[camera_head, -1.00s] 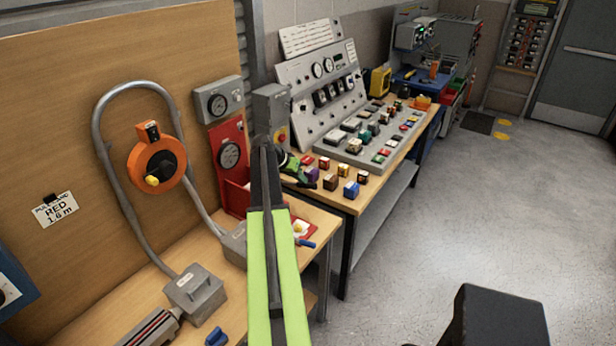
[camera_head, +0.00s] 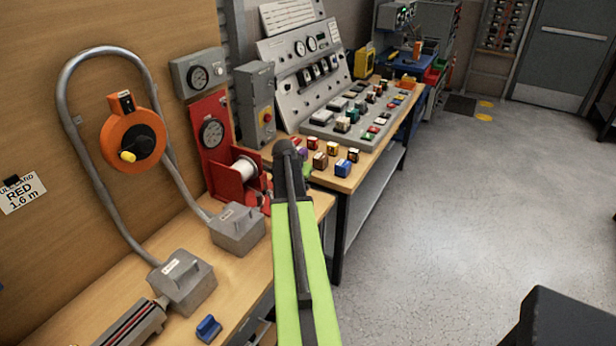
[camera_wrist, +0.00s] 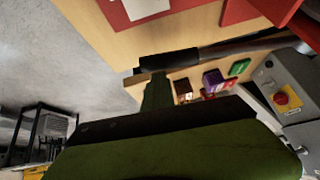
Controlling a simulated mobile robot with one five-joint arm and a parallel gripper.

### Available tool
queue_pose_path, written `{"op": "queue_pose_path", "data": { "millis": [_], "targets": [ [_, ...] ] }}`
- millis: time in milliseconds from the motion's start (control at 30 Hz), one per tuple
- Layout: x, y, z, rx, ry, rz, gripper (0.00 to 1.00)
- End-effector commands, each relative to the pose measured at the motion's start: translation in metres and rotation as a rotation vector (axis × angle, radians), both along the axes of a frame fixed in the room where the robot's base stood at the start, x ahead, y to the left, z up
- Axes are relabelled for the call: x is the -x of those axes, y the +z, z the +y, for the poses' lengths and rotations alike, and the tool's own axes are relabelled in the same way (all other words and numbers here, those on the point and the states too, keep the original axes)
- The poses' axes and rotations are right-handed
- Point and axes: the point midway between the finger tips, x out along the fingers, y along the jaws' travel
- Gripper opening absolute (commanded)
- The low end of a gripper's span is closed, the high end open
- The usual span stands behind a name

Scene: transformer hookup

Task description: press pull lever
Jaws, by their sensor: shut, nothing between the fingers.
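My gripper (camera_head: 286,150) is at the end of my green and black arm in the head view, at the front edge of the bench. In the wrist view, my gripper (camera_wrist: 157,92) is a dark narrow shape, shut and empty. A grey rod with a black grip (camera_wrist: 170,62), which looks like the pull lever, runs in from the right there. The grip overlaps my gripper's tip; I cannot tell whether they touch. In the head view I cannot make out the lever behind my arm. The red puller frame (camera_head: 222,178) with a white spool stands just left of my gripper.
A grey box with a red button (camera_head: 257,105) stands behind the red frame. Grey boxes (camera_head: 238,230) and a blue piece (camera_head: 208,328) are on the near bench. Several small coloured blocks (camera_head: 320,160) lie on the far bench.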

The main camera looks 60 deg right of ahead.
Motion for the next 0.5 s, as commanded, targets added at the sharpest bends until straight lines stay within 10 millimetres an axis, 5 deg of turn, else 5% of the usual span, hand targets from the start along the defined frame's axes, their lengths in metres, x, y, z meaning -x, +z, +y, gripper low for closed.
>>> {"op": "queue_pose_path", "data": {
  "millis": [33,500],
  "targets": [
    [-0.0066,-0.0052,0.0111,-0.025,0.007,-0.005,0.00],
    [-0.0121,0.0004,0.0164,-0.023,0.016,-0.005,0.00]
  ]
}}
